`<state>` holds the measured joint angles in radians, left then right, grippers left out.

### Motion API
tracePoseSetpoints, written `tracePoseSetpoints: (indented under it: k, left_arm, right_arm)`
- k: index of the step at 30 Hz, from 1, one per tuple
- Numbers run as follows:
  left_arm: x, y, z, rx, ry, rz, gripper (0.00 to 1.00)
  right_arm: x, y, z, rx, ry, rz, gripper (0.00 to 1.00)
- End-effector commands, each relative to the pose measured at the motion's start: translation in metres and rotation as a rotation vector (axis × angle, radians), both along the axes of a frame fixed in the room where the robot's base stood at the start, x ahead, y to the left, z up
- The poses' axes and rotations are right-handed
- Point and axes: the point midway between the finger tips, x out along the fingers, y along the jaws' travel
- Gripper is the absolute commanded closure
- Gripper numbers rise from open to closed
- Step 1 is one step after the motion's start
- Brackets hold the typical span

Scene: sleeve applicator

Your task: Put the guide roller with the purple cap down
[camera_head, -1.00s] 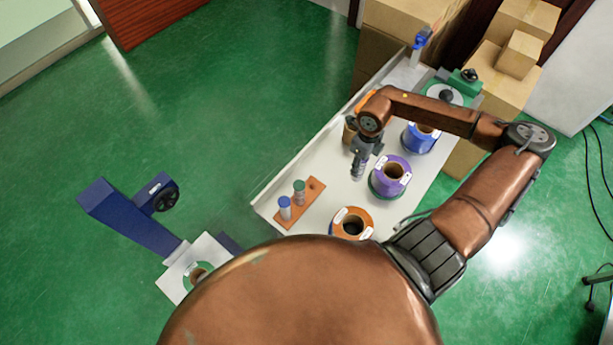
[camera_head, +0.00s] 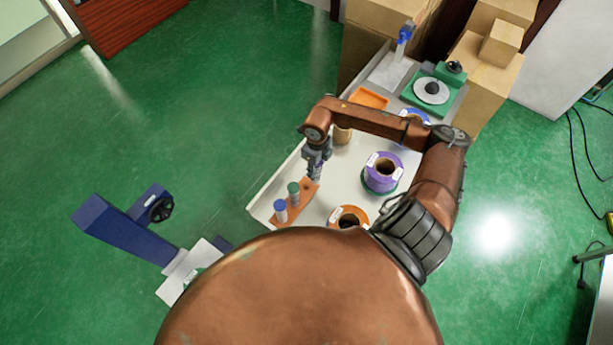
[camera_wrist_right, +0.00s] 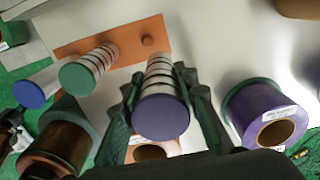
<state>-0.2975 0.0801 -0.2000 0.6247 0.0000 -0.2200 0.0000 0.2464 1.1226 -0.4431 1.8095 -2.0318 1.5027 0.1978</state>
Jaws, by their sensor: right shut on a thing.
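The guide roller with the purple cap (camera_wrist_right: 161,117) is a ribbed grey cylinder, its cap toward the wrist camera. My right gripper (camera_wrist_right: 164,88) is shut around it, one finger on each side. In the head view the right gripper (camera_head: 317,162) holds it over the far right end of the orange-brown rack board (camera_head: 297,209). A blue-capped roller (camera_head: 281,211) and a green-capped roller (camera_head: 294,192) stand on the board. I cannot tell whether the roller's lower end touches anything. My left gripper is not in view.
On the white table (camera_head: 345,186), a purple spool (camera_head: 383,168) and an orange spool (camera_head: 348,217) stand right of the rack. A blue spool (camera_head: 414,115) is partly behind my arm. An orange tray (camera_head: 368,97) and green device (camera_head: 432,91) lie farther back.

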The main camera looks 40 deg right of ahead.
Motion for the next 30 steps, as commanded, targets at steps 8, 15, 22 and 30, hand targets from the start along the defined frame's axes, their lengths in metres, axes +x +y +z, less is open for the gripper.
tracePoseSetpoints:
  k: [8, 15, 22, 30]
  left_arm:
    - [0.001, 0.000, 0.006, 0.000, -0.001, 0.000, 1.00]
    - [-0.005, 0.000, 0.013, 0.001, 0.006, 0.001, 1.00]
    - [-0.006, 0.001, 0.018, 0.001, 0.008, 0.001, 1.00]
    - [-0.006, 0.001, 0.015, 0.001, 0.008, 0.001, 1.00]
  right_arm:
    - [0.018, 0.020, -0.029, 0.002, -0.003, 0.002, 1.00]
    - [0.020, 0.026, -0.049, 0.003, 0.002, 0.000, 1.00]
    - [0.022, 0.025, -0.067, 0.001, -0.003, 0.003, 1.00]
    - [0.021, 0.025, -0.071, 0.000, -0.002, 0.003, 0.71]
